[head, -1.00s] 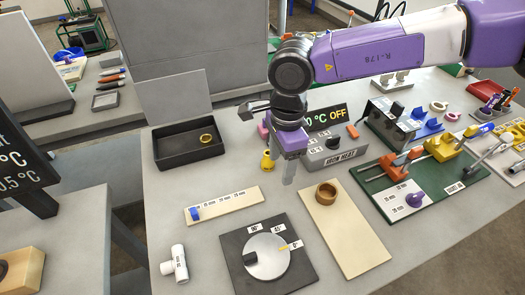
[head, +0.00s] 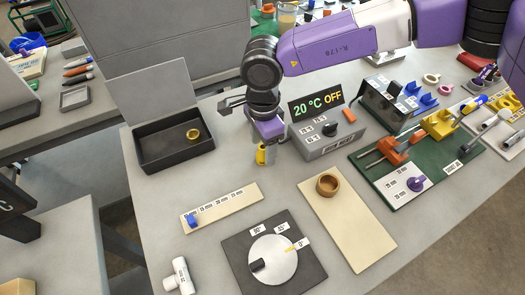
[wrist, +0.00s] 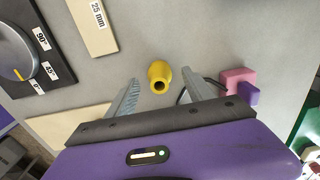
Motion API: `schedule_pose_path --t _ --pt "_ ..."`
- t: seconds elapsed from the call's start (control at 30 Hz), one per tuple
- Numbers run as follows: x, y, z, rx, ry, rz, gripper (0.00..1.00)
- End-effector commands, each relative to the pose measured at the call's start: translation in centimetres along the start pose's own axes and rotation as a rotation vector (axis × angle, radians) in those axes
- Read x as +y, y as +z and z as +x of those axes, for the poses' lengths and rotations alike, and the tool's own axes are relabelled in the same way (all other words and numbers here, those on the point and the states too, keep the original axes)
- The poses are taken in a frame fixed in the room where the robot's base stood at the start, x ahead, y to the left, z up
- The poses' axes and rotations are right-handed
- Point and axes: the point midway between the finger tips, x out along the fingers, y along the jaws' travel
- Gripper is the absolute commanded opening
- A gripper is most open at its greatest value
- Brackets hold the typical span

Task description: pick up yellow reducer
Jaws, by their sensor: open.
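The yellow reducer (head: 261,154) stands on the grey table, left of the iron heater box, partly hidden by my gripper in the head view. In the wrist view the yellow reducer (wrist: 160,76) shows whole, with its dark open end facing the camera. My gripper (wrist: 162,92) is open and empty. Its two fingers are spread to the left and right of the reducer, whose body lies mostly just beyond the fingertips. I cannot tell the exact height gap. In the head view my gripper (head: 264,150) hangs directly over the reducer.
The heater box (head: 330,136) with a "20 °C OFF" display stands close on the right. A pink and purple block (wrist: 240,84) lies right of the fingers in the wrist view. A black open box (head: 172,160) holding a brass ring is left. A marked strip (head: 235,205) lies in front.

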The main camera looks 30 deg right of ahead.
Motion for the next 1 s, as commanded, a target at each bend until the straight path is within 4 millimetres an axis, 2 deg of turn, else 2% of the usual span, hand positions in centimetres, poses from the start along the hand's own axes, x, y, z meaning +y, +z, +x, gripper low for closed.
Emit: schedule_pose_path --t 0.2,0.47,0.77,1.0 --pt "0.0 0.1 2.2 -0.001 0.001 0.0 0.61" --pt "0.0 0.1 2.5 -0.001 0.0 0.0 0.59" --pt "0.0 0.1 2.4 -0.001 0.0 0.0 0.0" --pt "0.0 0.1 2.4 -0.001 -0.001 0.0 0.0"
